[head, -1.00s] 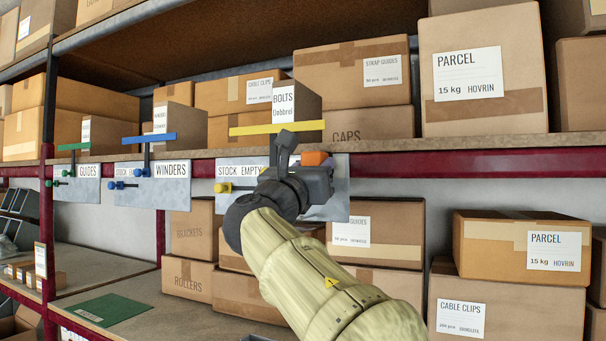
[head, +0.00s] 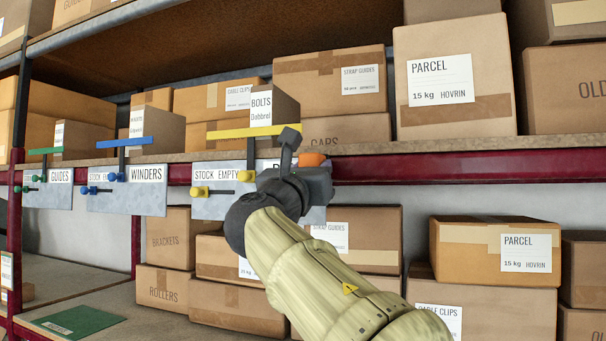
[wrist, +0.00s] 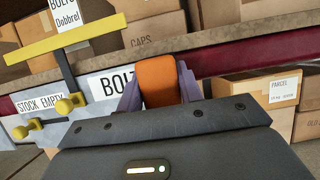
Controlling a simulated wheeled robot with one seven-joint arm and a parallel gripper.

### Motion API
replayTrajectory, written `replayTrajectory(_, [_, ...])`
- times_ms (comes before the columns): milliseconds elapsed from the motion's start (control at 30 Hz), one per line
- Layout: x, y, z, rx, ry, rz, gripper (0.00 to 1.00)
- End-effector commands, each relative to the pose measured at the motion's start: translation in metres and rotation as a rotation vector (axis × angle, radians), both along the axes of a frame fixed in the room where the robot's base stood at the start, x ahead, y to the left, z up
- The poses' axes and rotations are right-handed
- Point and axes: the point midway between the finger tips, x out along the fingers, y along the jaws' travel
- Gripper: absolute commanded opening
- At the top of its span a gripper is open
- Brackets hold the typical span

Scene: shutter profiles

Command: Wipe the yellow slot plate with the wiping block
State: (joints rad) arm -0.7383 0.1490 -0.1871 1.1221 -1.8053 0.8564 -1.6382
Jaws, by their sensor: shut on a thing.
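The yellow slot plate (head: 215,207) is a grey panel on the red shelf beam, with yellow knobs, a dark slot, a yellow bar (head: 250,131) above it and labels reading STOCK EMPTY and BOLTS. It also shows in the wrist view (wrist: 85,108). My gripper (wrist: 160,86) is shut on the orange wiping block (wrist: 160,78), which sits between its two fingers. In the head view the block (head: 312,159) shows above my gripper (head: 303,168), near the plate's right end. My gripper hides part of the plate. I cannot tell whether the block touches it.
Similar plates with blue knobs (head: 125,200) and green knobs (head: 50,195) hang to the left. Cardboard boxes fill the shelves above and below, including a large parcel (head: 455,80). The yellow bar stands up close to my gripper. A green mat (head: 78,321) lies lower left.

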Motion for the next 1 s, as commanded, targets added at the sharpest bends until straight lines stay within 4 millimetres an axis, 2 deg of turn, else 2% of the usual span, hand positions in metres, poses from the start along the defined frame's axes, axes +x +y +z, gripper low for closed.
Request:
replayTrajectory(333, [-0.005, 0.001, 0.000, 0.001, -0.001, -0.001, 0.18])
replayTrajectory(1000, [-0.054, 0.021, 0.000, 0.001, -0.001, 0.003, 0.18])
